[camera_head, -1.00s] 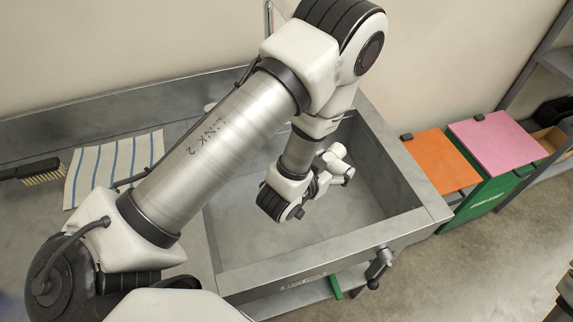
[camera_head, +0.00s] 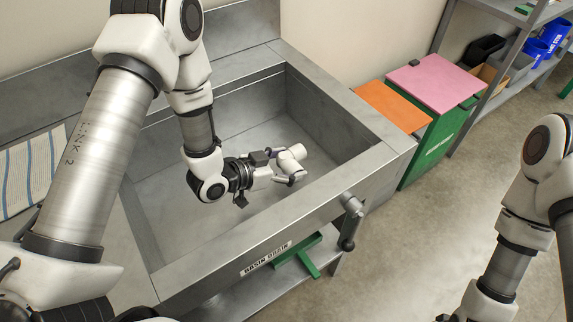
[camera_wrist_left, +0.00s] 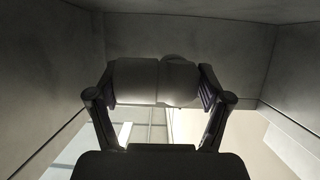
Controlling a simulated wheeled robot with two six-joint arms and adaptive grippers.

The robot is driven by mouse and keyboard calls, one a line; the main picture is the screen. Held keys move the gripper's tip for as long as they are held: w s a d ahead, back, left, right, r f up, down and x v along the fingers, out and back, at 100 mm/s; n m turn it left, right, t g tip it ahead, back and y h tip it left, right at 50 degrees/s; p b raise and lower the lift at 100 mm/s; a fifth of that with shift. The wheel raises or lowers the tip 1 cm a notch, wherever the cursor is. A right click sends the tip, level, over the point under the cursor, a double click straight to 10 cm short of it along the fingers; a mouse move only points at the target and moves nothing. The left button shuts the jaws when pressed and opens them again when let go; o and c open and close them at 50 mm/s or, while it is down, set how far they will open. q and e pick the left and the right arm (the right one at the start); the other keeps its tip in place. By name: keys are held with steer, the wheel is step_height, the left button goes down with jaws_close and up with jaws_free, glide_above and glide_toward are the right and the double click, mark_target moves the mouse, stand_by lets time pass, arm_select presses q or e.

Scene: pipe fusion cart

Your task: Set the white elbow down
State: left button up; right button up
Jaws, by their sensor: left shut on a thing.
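The white elbow (camera_head: 293,153) is held inside the metal basin (camera_head: 357,110). My left gripper (camera_head: 284,167) is shut on it. In the left wrist view the elbow (camera_wrist_left: 150,80) lies crosswise between the two fingers of my left gripper (camera_wrist_left: 158,84), with a pad at each end. The head view does not clearly show whether the elbow touches the basin floor. My right arm shows at the right edge of the head view, but its gripper is out of frame.
The basin floor (camera_head: 160,205) is bare around the gripper, with walls on all sides. A striped towel (camera_head: 30,172) lies left of the basin. Green bins with orange (camera_head: 393,106) and pink (camera_head: 436,84) lids stand to the right. A lever (camera_head: 350,222) sticks out at the front.

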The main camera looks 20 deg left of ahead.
arm_select(q)
steer(key=shift+f+b, duration=0.45)
steer(key=shift+f, duration=0.2)
steer(key=o, duration=1.1)
steer(key=shift+r, duration=0.25)
steer(key=shift+w+r+p, duration=0.1)
steer(key=shift+r+p, duration=0.5)
steer(key=shift+p, duration=0.05)
steer(key=p+v, duration=0.1)
steer(key=v, duration=1.1)
steer(key=shift+f, duration=0.2)
